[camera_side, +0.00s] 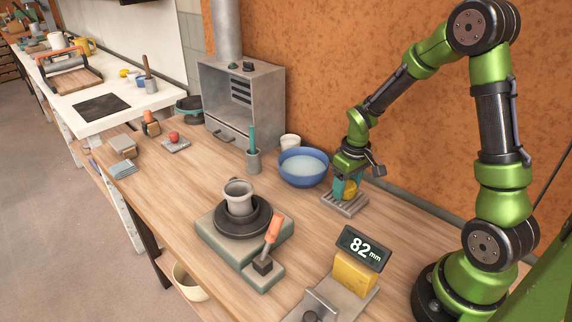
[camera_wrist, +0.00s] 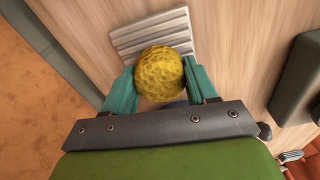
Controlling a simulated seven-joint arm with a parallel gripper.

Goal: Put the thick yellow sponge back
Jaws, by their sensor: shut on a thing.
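The thick yellow sponge (camera_wrist: 160,72) is round and pitted, and sits between the two teal fingers of my gripper (camera_wrist: 162,90). My gripper is shut on it. In the side view the sponge (camera_side: 350,188) shows partly behind the fingers of my gripper (camera_side: 347,186), low over a grey slatted rack (camera_side: 344,204). In the wrist view the slatted rack (camera_wrist: 150,32) lies just beyond and under the sponge. I cannot tell whether the sponge touches the slats.
A blue bowl of water (camera_side: 303,167) stands close left of my gripper, with a white cup (camera_side: 290,142) behind it. A grey mug (camera_side: 238,197) sits on a dark wheel. A display reading 82 mm (camera_side: 362,248) stands at the front right. Bare wood lies between.

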